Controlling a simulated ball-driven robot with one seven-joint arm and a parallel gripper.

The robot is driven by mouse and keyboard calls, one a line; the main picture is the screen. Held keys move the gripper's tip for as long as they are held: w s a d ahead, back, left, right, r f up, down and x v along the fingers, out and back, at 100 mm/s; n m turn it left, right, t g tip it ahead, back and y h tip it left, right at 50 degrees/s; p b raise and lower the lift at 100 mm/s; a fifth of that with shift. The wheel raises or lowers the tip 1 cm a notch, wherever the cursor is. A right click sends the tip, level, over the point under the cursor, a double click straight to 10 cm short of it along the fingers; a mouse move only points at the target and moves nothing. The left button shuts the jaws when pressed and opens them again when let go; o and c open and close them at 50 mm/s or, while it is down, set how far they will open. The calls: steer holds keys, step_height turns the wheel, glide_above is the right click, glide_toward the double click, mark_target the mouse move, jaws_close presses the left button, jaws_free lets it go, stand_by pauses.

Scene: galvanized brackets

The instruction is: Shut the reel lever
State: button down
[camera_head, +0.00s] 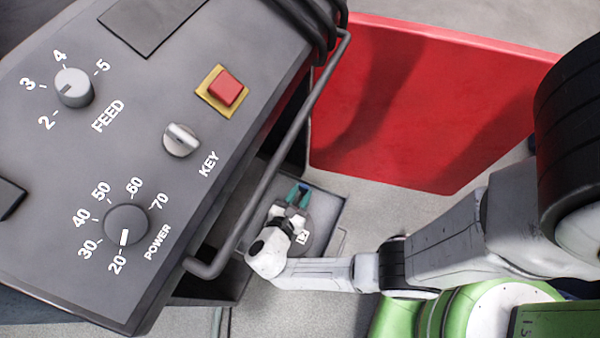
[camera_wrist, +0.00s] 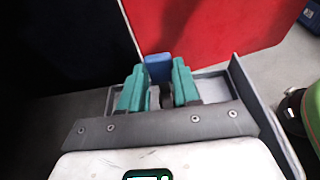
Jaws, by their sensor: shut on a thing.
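My gripper (camera_head: 298,194) reaches down into the low grey bay under the machine's control panel. In the wrist view its two teal fingers (camera_wrist: 159,82) stand on either side of a blue tab (camera_wrist: 158,66), which I take to be the reel lever. The fingers are shut on it. The tab stands upright in the wrist view, its top showing just beyond the fingertips. Its lower part is hidden by the fingers and wrist. In the head view the lever is small and mostly covered by the gripper.
The grey control panel (camera_head: 130,150) with knobs, key and red button overhangs at left. A grey handrail (camera_head: 285,150) runs along its edge, close to my wrist. A red panel (camera_head: 420,100) stands behind the bay. Grey floor is open at lower right of the bay.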

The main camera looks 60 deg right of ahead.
steer(key=c, duration=0.8)
jaws_free()
steer(key=shift+a, duration=0.1)
steer(key=v, duration=1)
steer(key=shift+a, duration=0.3)
